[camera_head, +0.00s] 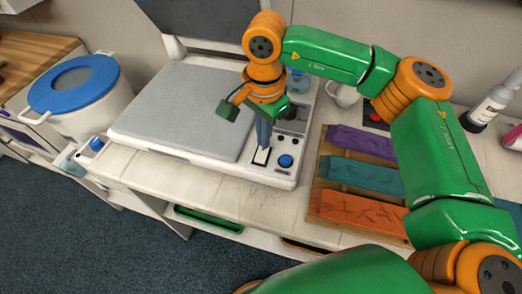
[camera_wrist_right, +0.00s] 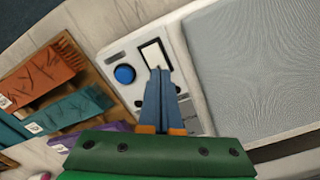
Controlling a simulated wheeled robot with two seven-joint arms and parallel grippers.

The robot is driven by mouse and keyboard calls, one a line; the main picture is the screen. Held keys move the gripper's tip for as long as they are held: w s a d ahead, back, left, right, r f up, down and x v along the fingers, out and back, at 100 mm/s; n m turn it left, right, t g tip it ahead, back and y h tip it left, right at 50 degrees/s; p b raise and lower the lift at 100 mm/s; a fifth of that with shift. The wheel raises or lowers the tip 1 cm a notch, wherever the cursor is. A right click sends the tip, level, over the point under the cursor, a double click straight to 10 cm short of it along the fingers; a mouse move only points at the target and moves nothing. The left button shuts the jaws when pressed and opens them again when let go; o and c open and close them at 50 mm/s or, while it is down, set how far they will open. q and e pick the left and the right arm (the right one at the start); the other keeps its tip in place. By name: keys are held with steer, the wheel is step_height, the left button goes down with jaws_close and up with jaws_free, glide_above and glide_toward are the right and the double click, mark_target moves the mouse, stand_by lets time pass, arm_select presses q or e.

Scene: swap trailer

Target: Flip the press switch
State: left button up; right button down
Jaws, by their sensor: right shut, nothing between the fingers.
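The press (camera_head: 185,112) has a large flat grey top and a control panel at its right side. The press switch (camera_head: 261,156), a white rocker in a dark frame, sits at the front of that panel. It also shows in the wrist view (camera_wrist_right: 152,53). My right gripper (camera_head: 263,143) is shut and empty, with its blue-grey fingers pointing down right at the switch. In the wrist view the fingertips (camera_wrist_right: 160,72) overlap the switch's near edge; I cannot tell whether they touch it. My left gripper is not in view.
A round blue button (camera_head: 285,161) sits just right of the switch. A wooden board (camera_head: 313,212) with purple, teal and orange packets lies to the right. A white pot with a blue lid (camera_head: 75,84) stands at left. A white mug (camera_head: 343,94) and a bottle (camera_head: 490,104) stand behind.

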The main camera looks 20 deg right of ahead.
steer(key=shift+f+b, duration=0.6)
steer(key=shift+f, duration=0.15)
step_height(320, 180, up, 7)
steer(key=p, duration=0.5)
steer(key=shift+r+p, duration=0.15)
steer(key=shift+p, duration=0.15)
